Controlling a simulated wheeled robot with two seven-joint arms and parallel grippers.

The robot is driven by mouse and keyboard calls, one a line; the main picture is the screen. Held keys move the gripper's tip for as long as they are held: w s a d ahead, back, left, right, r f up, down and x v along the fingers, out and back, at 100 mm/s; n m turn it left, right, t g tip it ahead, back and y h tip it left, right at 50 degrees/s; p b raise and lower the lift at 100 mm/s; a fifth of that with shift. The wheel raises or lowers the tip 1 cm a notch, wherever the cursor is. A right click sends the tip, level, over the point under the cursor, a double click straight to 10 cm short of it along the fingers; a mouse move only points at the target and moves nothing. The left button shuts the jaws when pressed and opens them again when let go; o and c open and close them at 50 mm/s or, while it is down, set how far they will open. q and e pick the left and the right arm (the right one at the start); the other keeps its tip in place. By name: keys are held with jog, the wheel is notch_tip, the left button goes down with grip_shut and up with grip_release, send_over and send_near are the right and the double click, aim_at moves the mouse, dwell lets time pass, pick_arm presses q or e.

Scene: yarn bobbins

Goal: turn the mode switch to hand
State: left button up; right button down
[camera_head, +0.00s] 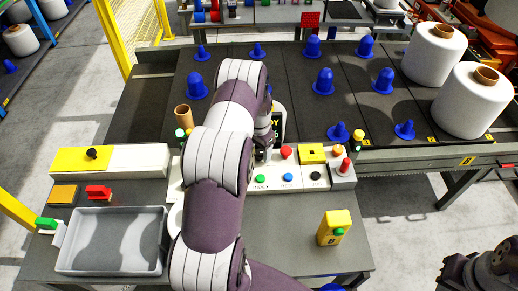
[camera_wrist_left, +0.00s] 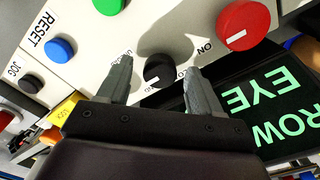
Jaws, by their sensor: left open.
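In the left wrist view a round black knob (camera_wrist_left: 158,70) with a pale mark sits on the white control panel (camera_wrist_left: 150,22), with small labels around it, one reading ON. I take it for the mode switch; its setting is not clear. My left gripper (camera_wrist_left: 160,66) is open, with one finger on each side of the knob; contact cannot be told. In the head view my left gripper (camera_head: 267,150) is over the panel (camera_head: 240,184), and my arm hides the knob. A dark part of my right arm (camera_head: 485,272) shows at the lower right; its fingers cannot be made out.
A dark display (camera_wrist_left: 265,100) with green letters is close beside the right finger. A grey tray (camera_head: 78,270) stands at left.

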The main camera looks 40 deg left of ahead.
pick_arm(q)
jog(key=c, duration=1.1)
jog(key=shift+o, duration=0.2)
jog(key=n, duration=0.4)
jog(key=shift+w+b, duration=0.1)
jog(key=shift+b, duration=0.25)
jog(key=n, duration=0.4)
jog(key=shift+n, duration=0.3)
jog(key=o, duration=1.1)
jog(key=shift+c, duration=0.2)
